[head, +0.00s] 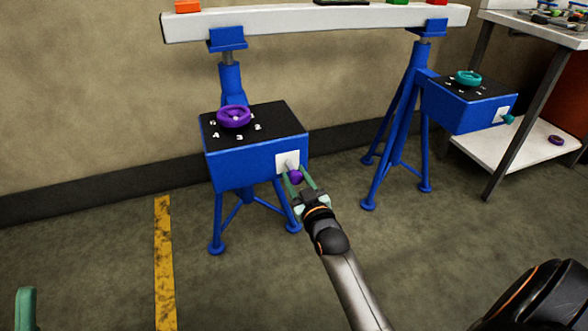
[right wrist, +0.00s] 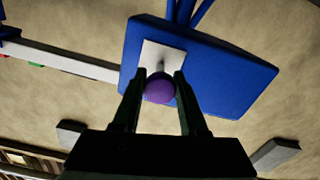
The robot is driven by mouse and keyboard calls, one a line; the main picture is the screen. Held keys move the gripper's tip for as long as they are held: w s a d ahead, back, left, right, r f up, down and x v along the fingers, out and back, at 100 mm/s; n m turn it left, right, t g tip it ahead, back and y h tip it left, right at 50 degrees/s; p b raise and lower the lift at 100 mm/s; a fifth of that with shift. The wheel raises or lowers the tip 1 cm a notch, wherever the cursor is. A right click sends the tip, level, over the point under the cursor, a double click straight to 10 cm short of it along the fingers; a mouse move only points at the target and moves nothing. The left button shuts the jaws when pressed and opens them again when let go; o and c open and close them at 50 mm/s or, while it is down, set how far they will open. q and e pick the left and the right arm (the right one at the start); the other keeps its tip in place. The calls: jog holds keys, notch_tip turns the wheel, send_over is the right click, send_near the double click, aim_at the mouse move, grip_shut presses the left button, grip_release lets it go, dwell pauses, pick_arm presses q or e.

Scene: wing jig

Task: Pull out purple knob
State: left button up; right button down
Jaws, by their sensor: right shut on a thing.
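The purple knob (head: 296,177) sits at the end of a short grey rod on a white plate (head: 287,160). The plate is on the side of the left blue box (head: 246,165). My right gripper (head: 301,186) is shut on the purple knob, with one finger on either side of it. In the right wrist view the knob (right wrist: 159,88) shows between the two fingers (right wrist: 159,92), with the white plate (right wrist: 162,56) behind it. Part of my left gripper (head: 25,308) shows at the lower left edge; its jaws cannot be made out.
A purple handwheel (head: 234,116) is on the box's black numbered top. A second blue box (head: 468,104) with a teal wheel (head: 467,78) and teal knob (head: 508,119) stands right. A white beam (head: 315,20) spans the blue stands. A shelved table (head: 518,150) is at right. Floor in front is clear.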

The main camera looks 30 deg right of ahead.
jog(key=shift+s+a, duration=0.1)
jog(key=shift+s, duration=0.2)
jog(key=shift+c, duration=2.2)
grip_release()
pick_arm(q)
jog(key=shift+s+a+r, duration=0.15)
